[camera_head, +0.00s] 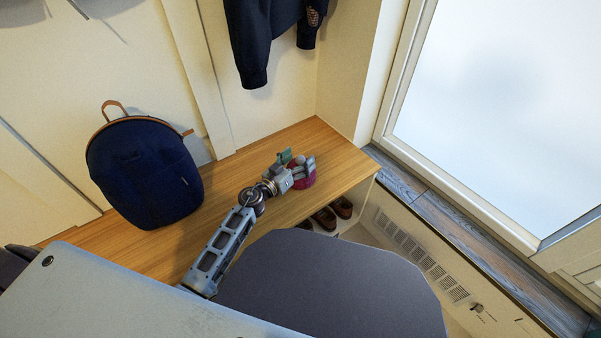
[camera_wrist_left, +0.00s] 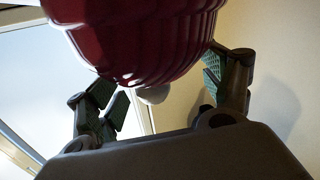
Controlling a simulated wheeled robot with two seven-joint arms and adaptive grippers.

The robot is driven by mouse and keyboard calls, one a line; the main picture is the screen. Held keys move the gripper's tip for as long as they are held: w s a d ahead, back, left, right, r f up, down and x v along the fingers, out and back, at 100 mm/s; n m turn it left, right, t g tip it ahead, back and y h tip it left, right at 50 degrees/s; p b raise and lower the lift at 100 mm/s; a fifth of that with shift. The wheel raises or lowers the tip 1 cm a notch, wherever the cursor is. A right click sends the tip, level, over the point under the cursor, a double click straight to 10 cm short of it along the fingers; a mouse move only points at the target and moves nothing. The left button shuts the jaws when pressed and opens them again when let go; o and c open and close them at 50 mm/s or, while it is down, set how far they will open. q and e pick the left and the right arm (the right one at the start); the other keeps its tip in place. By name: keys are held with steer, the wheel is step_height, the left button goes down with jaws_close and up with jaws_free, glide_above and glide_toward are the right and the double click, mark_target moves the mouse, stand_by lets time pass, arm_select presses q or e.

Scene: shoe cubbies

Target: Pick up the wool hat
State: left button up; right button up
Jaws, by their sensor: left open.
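The wool hat is dark red and ribbed. In the head view the hat (camera_head: 303,182) sits on the wooden bench, partly hidden behind my left gripper (camera_head: 293,169). In the left wrist view the hat (camera_wrist_left: 140,40) fills the upper middle, with a pale pompom (camera_wrist_left: 153,94) below it. My left gripper (camera_wrist_left: 165,95) is open, with one finger on each side of the hat's lower part. I cannot tell whether the fingers touch it. My right gripper is not in view.
A navy backpack (camera_head: 145,172) stands on the bench (camera_head: 331,154) to the left, against the wall. Brown shoes (camera_head: 326,218) stand in the cubby below. A dark jacket (camera_head: 262,38) hangs above. A large window (camera_head: 500,100) is at the right. The bench's right end is clear.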

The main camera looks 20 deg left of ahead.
arm_select(q)
steer(key=shift+c, duration=0.4)
steer(key=c, duration=1.2)
steer(key=shift+r, duration=0.1)
steer(key=shift+c, duration=0.2)
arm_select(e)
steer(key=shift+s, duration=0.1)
arm_select(q)
steer(key=shift+r+p, duration=0.3)
steer(key=shift+p, duration=0.05)
steer(key=c, duration=0.4)
steer(key=shift+r+p, duration=0.95)
steer(key=shift+r, duration=0.05)
step_height(320, 180, up, 6)
steer(key=p, duration=0.5)
steer(key=shift+f, duration=0.1)
steer(key=shift+c, duration=0.2)
steer(key=shift+r+p, duration=0.75)
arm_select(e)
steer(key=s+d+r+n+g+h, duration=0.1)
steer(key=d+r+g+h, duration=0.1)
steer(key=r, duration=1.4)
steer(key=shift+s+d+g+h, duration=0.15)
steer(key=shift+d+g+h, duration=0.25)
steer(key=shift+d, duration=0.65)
